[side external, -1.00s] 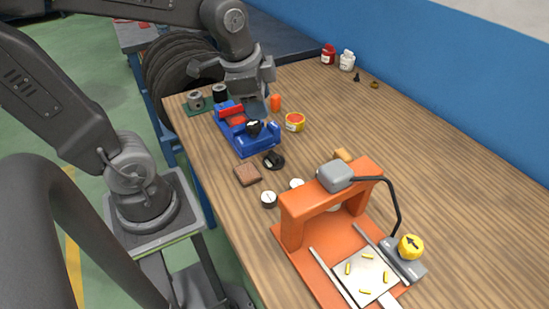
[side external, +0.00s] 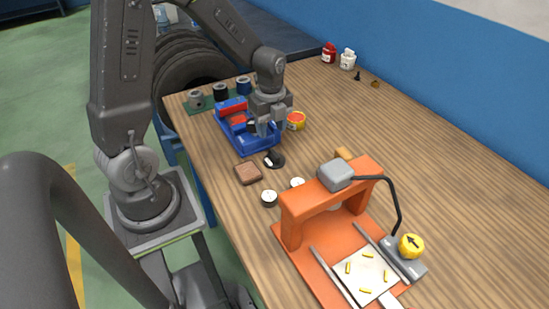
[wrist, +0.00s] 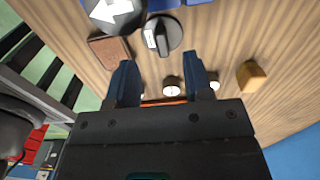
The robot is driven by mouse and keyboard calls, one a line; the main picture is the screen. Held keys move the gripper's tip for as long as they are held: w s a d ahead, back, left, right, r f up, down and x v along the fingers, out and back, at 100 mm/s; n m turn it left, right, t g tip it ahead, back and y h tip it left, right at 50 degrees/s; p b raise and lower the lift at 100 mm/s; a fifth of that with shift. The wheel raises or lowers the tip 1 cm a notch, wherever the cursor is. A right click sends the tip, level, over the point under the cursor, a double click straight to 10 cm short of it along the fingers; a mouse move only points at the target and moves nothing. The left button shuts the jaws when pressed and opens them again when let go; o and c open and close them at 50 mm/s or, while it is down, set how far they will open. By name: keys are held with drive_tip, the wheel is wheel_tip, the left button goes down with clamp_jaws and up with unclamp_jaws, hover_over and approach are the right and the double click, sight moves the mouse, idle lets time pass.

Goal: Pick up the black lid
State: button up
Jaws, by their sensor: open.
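A small round black piece with a raised bar and a white mark, which looks like the black lid (side external: 274,159), lies on the wooden table just in front of the blue vise-like fixture (side external: 259,145). In the wrist view the black lid (wrist: 162,36) shows near the top centre, beyond my fingertips and apart from them. My gripper (side external: 268,132) is above the front part of the blue fixture, slightly behind the lid. Its two fingers (wrist: 160,68) are apart with nothing between them. A second black disc with a white arrow (wrist: 116,10) is at the wrist view's top edge.
A brown block (side external: 248,173) lies left of the lid. White-topped round pieces (side external: 269,198) are in front of it. An orange press frame (side external: 292,225) stands nearer the camera. A yellow-red tin (side external: 297,121) is right of my gripper.

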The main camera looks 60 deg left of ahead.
sight(271, 149)
drive_tip(key=shift+d+f, duration=0.15)
drive_tip(key=shift+f, duration=3.8)
clamp_jaws()
